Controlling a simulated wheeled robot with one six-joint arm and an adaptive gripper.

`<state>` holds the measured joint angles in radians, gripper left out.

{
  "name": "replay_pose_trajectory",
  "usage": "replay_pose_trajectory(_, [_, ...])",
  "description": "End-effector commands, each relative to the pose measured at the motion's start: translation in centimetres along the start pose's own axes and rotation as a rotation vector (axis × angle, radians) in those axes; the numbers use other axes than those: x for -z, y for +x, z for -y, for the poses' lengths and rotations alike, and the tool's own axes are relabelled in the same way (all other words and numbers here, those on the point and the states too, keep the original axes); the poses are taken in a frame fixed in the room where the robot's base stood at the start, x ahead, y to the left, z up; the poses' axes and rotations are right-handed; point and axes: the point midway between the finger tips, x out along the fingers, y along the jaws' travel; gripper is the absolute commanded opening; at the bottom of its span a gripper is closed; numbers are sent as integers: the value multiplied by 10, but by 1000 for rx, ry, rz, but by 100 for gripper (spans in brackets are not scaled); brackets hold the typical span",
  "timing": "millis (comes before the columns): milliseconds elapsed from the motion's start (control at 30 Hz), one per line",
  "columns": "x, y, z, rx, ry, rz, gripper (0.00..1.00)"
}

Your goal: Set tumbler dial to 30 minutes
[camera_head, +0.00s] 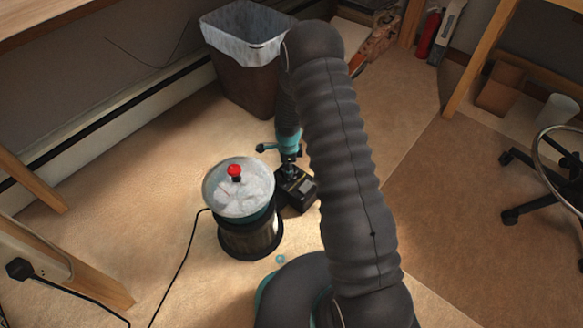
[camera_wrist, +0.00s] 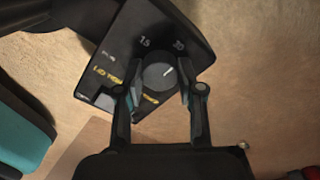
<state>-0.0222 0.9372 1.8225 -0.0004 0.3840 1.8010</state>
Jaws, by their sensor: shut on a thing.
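The tumbler (camera_head: 248,235) is a dark drum with a pale lid and a red knob on top, standing on the floor in the head view. Its black control box (camera_head: 297,190) sits at its right; the box's panel (camera_wrist: 190,57) fills the upper middle of the wrist view. The round grey dial (camera_wrist: 158,73) has a white mark pointing up and right, roughly toward the printed 30. The printed 15 is up and left of the dial. My gripper (camera_wrist: 160,90) is shut on the dial, one finger on each side. In the head view my gripper (camera_head: 289,157) is over the box.
A bin with a white liner (camera_head: 245,60) stands behind the tumbler. A black cable (camera_head: 180,265) runs along the floor at left. Wooden table legs (camera_head: 85,260) stand at left, and a chair base (camera_head: 545,175) is at right. The floor at front right is clear.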

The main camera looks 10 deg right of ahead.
Motion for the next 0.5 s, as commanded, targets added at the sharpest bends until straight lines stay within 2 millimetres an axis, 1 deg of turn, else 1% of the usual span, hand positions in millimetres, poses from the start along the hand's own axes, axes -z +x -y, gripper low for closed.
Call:
replay_pose_trajectory(33, [-3, -4, 6, 17, -1, 5, 3])
replay_pose_trajectory(233, [-3, -4, 6, 17, -2, 5, 3])
replay_pose_trajectory(267, [-3, -4, 6, 17, -2, 5, 40])
replay_pose_trajectory(300, [-3, -4, 6, 17, -2, 5, 50])
replay_pose_trajectory(333, [-3, -4, 6, 16, -2, 5, 57])
replay_pose_trajectory(367, [-2, -3, 6, 15, -1, 4, 63])
replay_pose_trajectory(500, [0, -2, 4, 10, 1, 3, 63])
